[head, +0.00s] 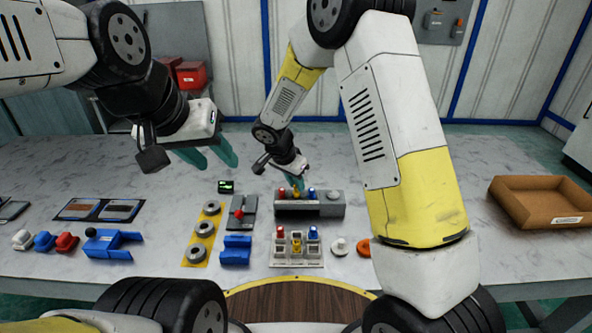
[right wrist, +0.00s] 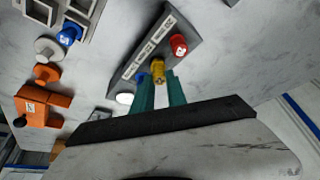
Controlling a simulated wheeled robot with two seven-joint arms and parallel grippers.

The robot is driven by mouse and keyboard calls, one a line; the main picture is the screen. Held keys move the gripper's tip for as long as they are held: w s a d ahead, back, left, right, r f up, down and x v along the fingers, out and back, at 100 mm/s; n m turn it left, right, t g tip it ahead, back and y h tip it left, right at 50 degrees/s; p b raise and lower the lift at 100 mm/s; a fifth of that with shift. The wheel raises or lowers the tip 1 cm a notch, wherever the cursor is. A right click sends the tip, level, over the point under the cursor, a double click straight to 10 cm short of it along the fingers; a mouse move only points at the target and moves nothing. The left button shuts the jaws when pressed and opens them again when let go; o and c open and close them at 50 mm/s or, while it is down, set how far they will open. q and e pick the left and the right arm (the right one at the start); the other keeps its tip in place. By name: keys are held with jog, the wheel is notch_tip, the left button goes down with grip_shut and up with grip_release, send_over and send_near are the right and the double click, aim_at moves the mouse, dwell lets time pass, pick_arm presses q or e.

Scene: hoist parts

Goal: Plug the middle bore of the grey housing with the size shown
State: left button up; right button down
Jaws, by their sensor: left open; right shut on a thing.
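The grey housing (head: 322,210) lies at the table's middle; it also shows in the right wrist view (right wrist: 150,45). A red plug (head: 282,194) stands at its left and a blue plug (head: 312,193) to the right of the middle. My right gripper (head: 297,185) is shut on a yellow plug (right wrist: 158,72) at the middle of the housing, between red and blue. I cannot tell how deep the yellow plug sits. My left gripper (head: 208,156) is open and empty, above the table at left. A small dark display (head: 226,186) shows green marks too small to read.
A pale rack (head: 297,263) with red, yellow and blue plugs stands in front of the housing. A blue block (head: 236,250), a yellow plate with grey rings (head: 196,252) and a grey lever unit (head: 246,214) are left. A brown tray (head: 541,203) sits far right.

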jog(key=shift+f, duration=0.8)
dwell(3.1)
jog(key=c, duration=1.3)
grip_release()
jog(key=shift+o, duration=0.2)
jog(key=shift+r, duration=3.5)
